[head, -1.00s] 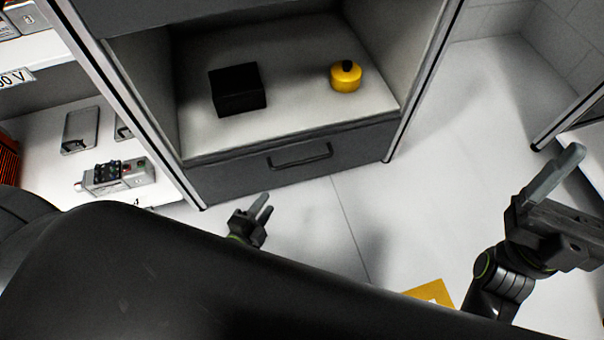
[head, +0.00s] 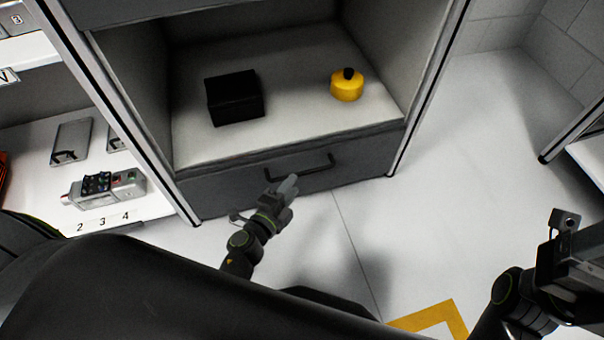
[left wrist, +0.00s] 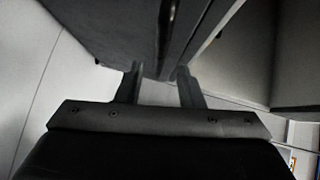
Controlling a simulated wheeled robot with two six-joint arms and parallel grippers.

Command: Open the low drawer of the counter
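The low drawer (head: 225,192) is the dark grey front at the bottom of the counter and is shut, flush with the frame. Its black bar handle (head: 318,167) runs across the middle of the front. My left gripper (head: 286,186) is just in front of the drawer, at the left half of the handle in the head view. In the left wrist view its two fingers (left wrist: 158,72) stand apart with a dark panel edge beyond them. Whether they touch the handle I cannot tell. My right gripper (head: 572,262) is at the right edge, far from the drawer, its fingers not clearly visible.
A black box (head: 235,97) and a yellow round container (head: 346,86) stand on the counter's open shelf above the drawer. A shelf with a grey device (head: 104,188) is at the left. The floor (head: 440,190) in front and right is clear, with yellow marking (head: 430,318).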

